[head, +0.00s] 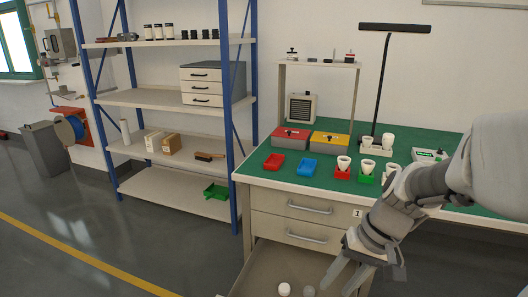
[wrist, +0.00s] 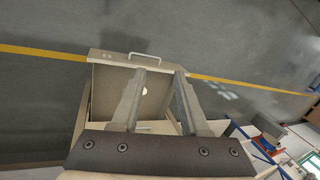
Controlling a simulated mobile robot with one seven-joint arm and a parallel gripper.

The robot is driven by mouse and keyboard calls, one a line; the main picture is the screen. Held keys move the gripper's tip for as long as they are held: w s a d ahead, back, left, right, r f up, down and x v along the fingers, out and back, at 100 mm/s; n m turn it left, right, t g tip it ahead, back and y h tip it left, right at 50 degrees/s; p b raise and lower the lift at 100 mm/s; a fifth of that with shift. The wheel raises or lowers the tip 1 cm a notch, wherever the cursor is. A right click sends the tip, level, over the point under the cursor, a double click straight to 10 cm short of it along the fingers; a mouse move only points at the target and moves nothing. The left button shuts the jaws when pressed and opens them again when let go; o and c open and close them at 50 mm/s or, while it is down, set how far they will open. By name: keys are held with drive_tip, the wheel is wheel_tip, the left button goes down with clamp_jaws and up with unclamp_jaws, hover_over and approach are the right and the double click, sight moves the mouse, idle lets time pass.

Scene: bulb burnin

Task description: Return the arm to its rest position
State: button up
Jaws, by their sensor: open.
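My gripper (head: 338,283) is at the lower right of the head view, in front of the bench and above an open drawer (head: 262,262). Its two fingers are spread with nothing between them. In the wrist view my gripper (wrist: 160,72) points over the same drawer (wrist: 110,75), whose handle shows at the far edge. A white round object (head: 284,289) lies in the drawer, and a greyer one (head: 309,291) lies beside it near a finger. My arm extends in from the right edge of the head view.
The green-topped bench (head: 315,178) carries red and blue trays, white bulb-like pieces in coloured holders (head: 343,165), red and yellow boxes, and a black T-shaped stand (head: 385,80). Blue-framed shelving (head: 165,100) stands left. The grey floor (head: 130,235) at the left is open.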

drive_tip(key=s+r+n+t+h, duration=0.2)
drive_tip(key=s+r+t+h, duration=0.25)
drive_tip(key=s+r, duration=0.55)
wheel_tip(320, 180, up, 18)
drive_tip(key=p, duration=1.8)
drive_tip(key=shift+w+a+p, duration=0.15)
drive_tip(key=shift+a+p, duration=0.15)
drive_tip(key=shift+d+m+t+y, duration=0.15)
drive_tip(key=shift+m+t+y, duration=0.1)
drive_tip(key=shift+m, duration=0.05)
